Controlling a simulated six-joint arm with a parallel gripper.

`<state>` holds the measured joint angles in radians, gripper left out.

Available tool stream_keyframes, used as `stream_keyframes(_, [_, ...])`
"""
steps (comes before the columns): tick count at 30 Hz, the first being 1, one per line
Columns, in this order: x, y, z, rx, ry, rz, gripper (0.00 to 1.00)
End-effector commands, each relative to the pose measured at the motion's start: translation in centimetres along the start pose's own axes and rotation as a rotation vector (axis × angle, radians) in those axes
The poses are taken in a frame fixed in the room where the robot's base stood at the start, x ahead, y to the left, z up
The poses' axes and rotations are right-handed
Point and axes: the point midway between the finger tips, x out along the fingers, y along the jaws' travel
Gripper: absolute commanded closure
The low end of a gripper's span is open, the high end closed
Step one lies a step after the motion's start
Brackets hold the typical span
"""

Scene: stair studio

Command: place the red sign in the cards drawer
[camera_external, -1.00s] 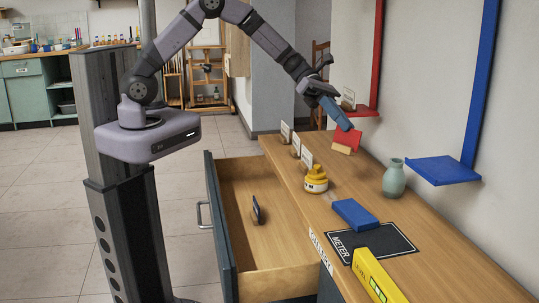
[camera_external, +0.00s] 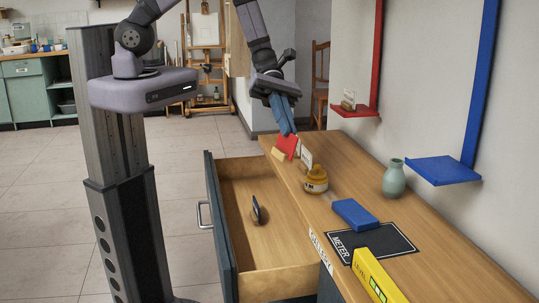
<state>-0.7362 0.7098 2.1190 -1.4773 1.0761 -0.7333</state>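The red sign (camera_external: 287,144), a red card on a small wooden foot, is tilted under my gripper (camera_external: 285,129). The blue fingers are shut on its top and hold it near the far end of the wooden counter. It partly overlaps the white cards behind it, and I cannot tell the exact gap to them. The open drawer (camera_external: 277,279) is at lower centre, in front of the counter. A dark card on a small foot (camera_external: 257,209) stands inside, and much of the drawer floor is bare.
A white card (camera_external: 306,158) and a yellow pot (camera_external: 315,180) stand near the counter's drawer-side edge. Farther right are a blue block (camera_external: 355,214), a black METER mat (camera_external: 393,240), a yellow level (camera_external: 376,277) and a green vase (camera_external: 394,178). Red (camera_external: 354,110) and blue (camera_external: 443,170) shelves jut from the wall.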

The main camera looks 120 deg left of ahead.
Motion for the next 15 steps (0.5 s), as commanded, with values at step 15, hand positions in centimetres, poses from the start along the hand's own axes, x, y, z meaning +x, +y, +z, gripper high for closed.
stream_keyframes(15, [-0.9,-10.6,0.1,0.067,0.038,-0.116,1.00])
